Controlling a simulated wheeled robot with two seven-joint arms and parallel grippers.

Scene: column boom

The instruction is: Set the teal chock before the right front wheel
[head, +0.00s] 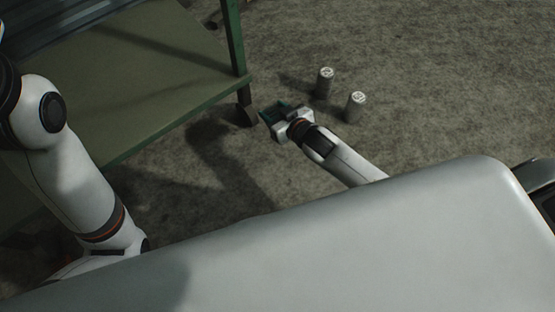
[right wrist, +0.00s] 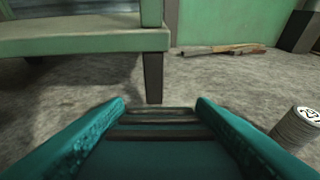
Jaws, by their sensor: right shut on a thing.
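The teal chock (head: 274,109) is held in my right gripper (head: 277,117), low over the floor just right of the green cart's near corner wheel (head: 247,114). A narrow gap shows between chock and wheel. In the right wrist view the chock (right wrist: 165,155) fills the bottom, with raised teal sides and dark ridges across its far end. Beyond it stands a dark upright part (right wrist: 153,78) under the cart corner. I cannot tell whether the chock touches the floor. My left arm shows at the left, but its gripper is out of sight.
The green cart (head: 150,85) stands at the upper left. A brownish long object (right wrist: 222,49) lies farther back. The floor at the upper right is clear.

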